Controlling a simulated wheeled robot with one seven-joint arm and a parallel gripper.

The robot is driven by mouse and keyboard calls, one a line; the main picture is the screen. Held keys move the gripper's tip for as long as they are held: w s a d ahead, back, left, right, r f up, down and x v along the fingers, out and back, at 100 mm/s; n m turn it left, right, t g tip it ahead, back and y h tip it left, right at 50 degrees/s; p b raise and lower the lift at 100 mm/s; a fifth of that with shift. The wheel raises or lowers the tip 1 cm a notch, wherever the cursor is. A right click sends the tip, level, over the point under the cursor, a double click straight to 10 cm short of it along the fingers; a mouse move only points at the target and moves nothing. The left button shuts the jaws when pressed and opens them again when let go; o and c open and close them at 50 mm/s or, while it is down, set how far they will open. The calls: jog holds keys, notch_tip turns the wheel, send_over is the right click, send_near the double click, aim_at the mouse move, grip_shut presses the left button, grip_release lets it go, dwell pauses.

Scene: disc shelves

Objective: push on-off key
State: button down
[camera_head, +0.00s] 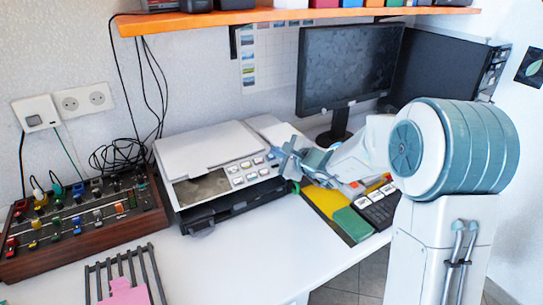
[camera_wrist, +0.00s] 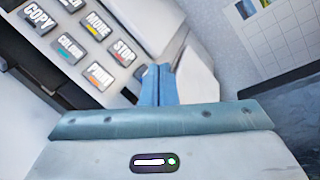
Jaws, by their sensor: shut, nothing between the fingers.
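The white printer (camera_head: 222,165) stands on the desk, its key panel (camera_head: 249,170) on the front right. In the wrist view several square keys show: COPY (camera_wrist: 38,17), MODE (camera_wrist: 97,26), COLOUR (camera_wrist: 71,47), STOP (camera_wrist: 123,53) and PRINT (camera_wrist: 99,76). Another key at the top edge is cut off, and its label reads only in part. I cannot tell which key is the on-off key. My gripper (camera_head: 284,155) is shut and empty, just right of the panel. In the wrist view its blue fingers (camera_wrist: 158,84) are together, beside the STOP and PRINT keys; contact is not visible.
A mixer-like box with knobs (camera_head: 80,222) is at the left. A monitor (camera_head: 348,65) stands behind my arm. A yellow-green tray (camera_head: 327,203) and a black keypad (camera_head: 378,211) lie right of the printer. An orange shelf (camera_head: 190,20) hangs above. The front desk is mostly clear.

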jog(key=shift+r, duration=0.15)
notch_tip(320, 180, up, 5)
jog(key=s+d+p, duration=0.1)
jog(key=s, duration=0.1)
jog(key=shift+s+d+p, duration=0.25)
jog(key=shift+d+p, duration=0.1)
jog(key=shift+p, duration=0.05)
jog(key=shift+r, duration=0.1)
jog(key=s+d+r+n+g+h+p, duration=0.1)
jog(key=s+r+n+g+p, duration=0.15)
jog(key=s+n, duration=0.45)
jog(key=s+r+n+g+h+p, duration=0.1)
jog(key=s+r+n+g+p, duration=0.2)
jog(key=s, duration=0.7)
jog(key=s+d+r+n+g+h+p, duration=0.1)
jog(key=s+d+n+h+p, duration=0.5)
jog(key=s+d, duration=0.8)
jog(key=shift+s+d+r+n+g+h, duration=0.2)
jog(key=shift+s+d+n+g+h, duration=0.25)
jog(key=shift+g+h, duration=0.4)
